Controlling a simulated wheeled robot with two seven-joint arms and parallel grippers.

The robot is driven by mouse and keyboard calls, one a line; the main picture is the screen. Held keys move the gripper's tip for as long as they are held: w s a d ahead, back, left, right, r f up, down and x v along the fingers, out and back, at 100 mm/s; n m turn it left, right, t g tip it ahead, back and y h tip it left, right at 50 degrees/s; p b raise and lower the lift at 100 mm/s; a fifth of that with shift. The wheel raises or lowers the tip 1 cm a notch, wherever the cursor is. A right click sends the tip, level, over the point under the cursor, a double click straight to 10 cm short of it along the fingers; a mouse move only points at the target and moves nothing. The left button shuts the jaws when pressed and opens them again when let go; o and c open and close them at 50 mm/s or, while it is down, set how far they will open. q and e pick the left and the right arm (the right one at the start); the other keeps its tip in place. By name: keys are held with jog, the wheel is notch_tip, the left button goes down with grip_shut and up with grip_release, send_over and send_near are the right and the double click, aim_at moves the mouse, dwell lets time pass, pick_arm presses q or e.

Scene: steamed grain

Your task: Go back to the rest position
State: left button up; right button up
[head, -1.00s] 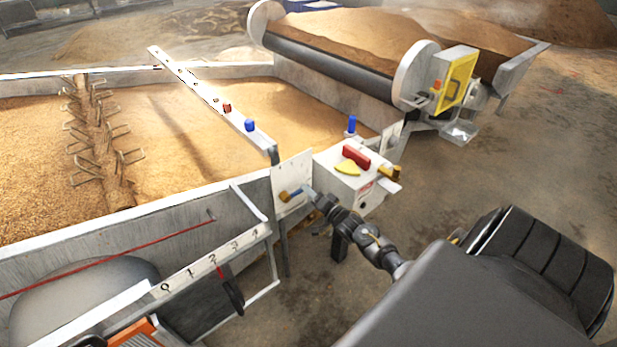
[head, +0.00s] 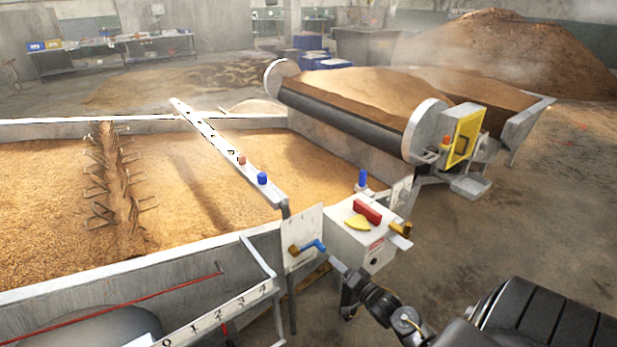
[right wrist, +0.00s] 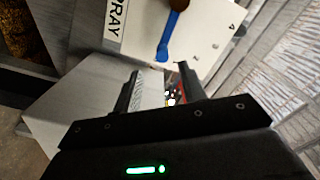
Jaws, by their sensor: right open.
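My right gripper (head: 338,264) comes in from the lower right on my dark arm and is just in front of a blue lever (head: 313,245) on a white plate (head: 302,225). In the right wrist view, the gripper (right wrist: 160,84) has its two fingers apart with nothing between them. The blue lever (right wrist: 172,38) shows beyond the fingertips, on a white panel (right wrist: 205,35) lettered "PRAY", the first part cut off. The gripper looks clear of the lever. My left gripper is not in view.
A white control box (head: 358,240) with a red switch and yellow part stands close beside my right gripper. A grain bed (head: 60,190) with a bladed shaft lies left. A roller conveyor (head: 345,115) heaped with grain is behind. Open floor (head: 540,220) lies right.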

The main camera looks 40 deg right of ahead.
jog(key=s+a+f+n+g+p, duration=0.3)
jog(key=s+a+f+g, duration=0.2)
jog(key=s+f, duration=0.55)
jog(key=s+a+f+n+g+p, duration=0.4)
jog(key=s+f, duration=0.4)
jog(key=f, duration=0.5)
pick_arm(q)
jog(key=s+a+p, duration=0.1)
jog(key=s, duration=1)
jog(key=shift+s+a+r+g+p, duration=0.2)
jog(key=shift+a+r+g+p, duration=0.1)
jog(key=shift+p, duration=0.1)
pick_arm(e)
jog(key=s+a+f+n+g, duration=0.2)
jog(key=s+a, duration=0.1)
jog(key=s, duration=0.5)
jog(key=s+a+f+n+g, duration=0.2)
jog(key=s+a+f+g, duration=0.1)
jog(key=s, duration=0.5)
jog(key=s+a+f+n+g, duration=0.2)
jog(key=s+a+n+g, duration=0.1)
jog(key=s, duration=0.5)
jog(key=shift+a+f, duration=0.3)
